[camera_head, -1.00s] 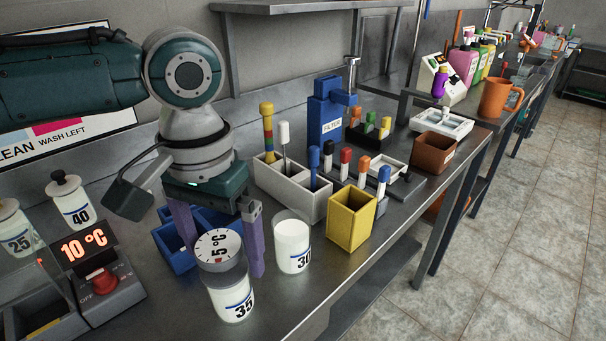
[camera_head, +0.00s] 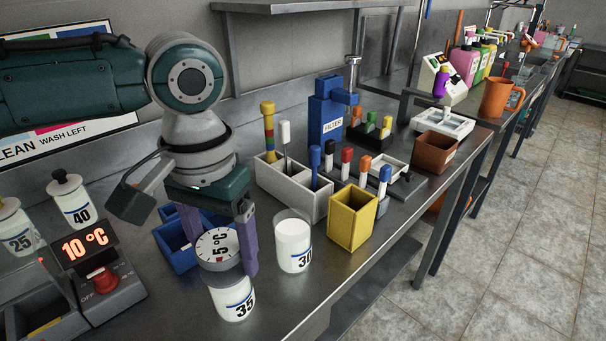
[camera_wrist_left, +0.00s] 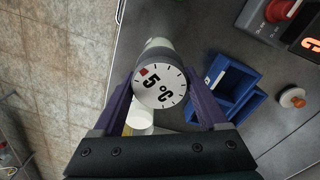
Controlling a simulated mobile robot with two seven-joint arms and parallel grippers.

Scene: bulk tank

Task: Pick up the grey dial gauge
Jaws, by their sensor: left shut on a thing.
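The grey dial gauge (camera_head: 219,247) has a round white face reading 5 °C. It is between the purple fingers of my left gripper (camera_head: 222,245), just above the white jar marked 35 (camera_head: 233,300). In the left wrist view the gauge (camera_wrist_left: 160,88) fills the space between the fingertips of the left gripper (camera_wrist_left: 160,92), which are shut on its sides. I cannot tell whether the gauge's underside touches the jar. My right gripper is not in view.
A white jar marked 30 (camera_head: 293,245) and a yellow bin (camera_head: 352,218) stand close to the right. A blue bin (camera_head: 174,246) is behind the gripper. A heater with a 10 °C display (camera_head: 92,270) is at the left. The bench's front edge is near.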

